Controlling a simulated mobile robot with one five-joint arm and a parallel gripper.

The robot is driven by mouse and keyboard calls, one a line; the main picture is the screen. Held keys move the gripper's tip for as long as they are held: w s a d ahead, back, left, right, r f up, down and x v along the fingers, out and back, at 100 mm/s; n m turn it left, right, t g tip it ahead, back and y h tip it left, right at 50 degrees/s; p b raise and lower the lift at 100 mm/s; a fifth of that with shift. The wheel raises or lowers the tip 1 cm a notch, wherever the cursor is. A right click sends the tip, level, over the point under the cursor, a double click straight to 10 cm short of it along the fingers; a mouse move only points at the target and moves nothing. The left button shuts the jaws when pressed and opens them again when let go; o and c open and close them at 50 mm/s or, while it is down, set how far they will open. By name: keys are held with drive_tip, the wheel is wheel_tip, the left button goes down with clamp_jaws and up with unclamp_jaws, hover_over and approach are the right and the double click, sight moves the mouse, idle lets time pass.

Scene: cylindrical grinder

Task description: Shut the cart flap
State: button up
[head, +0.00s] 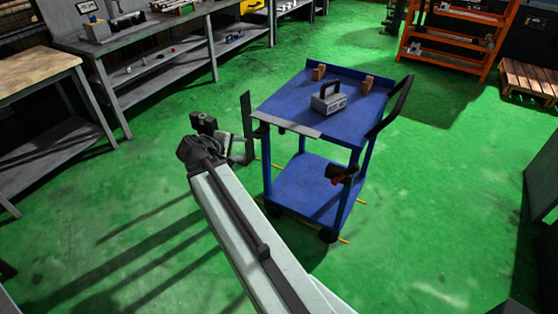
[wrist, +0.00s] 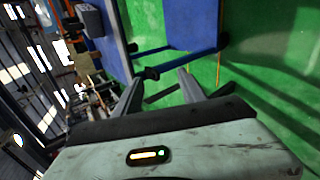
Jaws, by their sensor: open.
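The blue cart (head: 340,108) stands in the middle of the head view. A grey strip that looks like its flap (head: 287,127) runs along the near edge of its top, roughly level with the top. In the wrist view the flap (wrist: 119,42) is a narrow grey band beside the blue top. My gripper (head: 243,148) is just left of the cart's near left corner, below the top's height. Its two fingers (wrist: 158,78) are spread and empty in the wrist view, with a blue cart bar beyond them. Any contact with the cart cannot be told.
A grey block-like case with a handle (head: 329,100) and two brown blocks (head: 366,84) sit on the cart top. A black handle (head: 391,108) rises at its right. Workbenches (head: 150,50) line the left, an orange rack (head: 455,35) the back. Green floor around the cart is clear.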

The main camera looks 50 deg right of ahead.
drive_tip(key=s+d+f+n+t+h+b, duration=0.1)
drive_tip(key=d+f+n+h+b, duration=0.25)
drive_tip(key=d+b, duration=0.45)
drive_tip(key=d+f+n+t+h+b, duration=0.1)
drive_tip(key=d+f+n+h+b, duration=0.25)
drive_tip(key=d+b, duration=0.4)
drive_tip(key=n+t+h+b, duration=0.2)
drive_tip(key=n+t+b, duration=0.4)
drive_tip(key=n+b, duration=0.85)
approach(281, 133)
drive_tip(key=d+m+b, duration=0.1)
drive_tip(key=d, duration=0.1)
drive_tip(key=x, duration=0.2)
drive_tip(key=p+x, duration=0.1)
drive_tip(key=x, duration=0.1)
drive_tip(key=p+x, duration=0.1)
drive_tip(key=x, duration=0.2)
drive_tip(key=shift+w+a+r, duration=0.3)
drive_tip(key=shift+w+d, duration=0.1)
drive_tip(key=shift+d, duration=0.1)
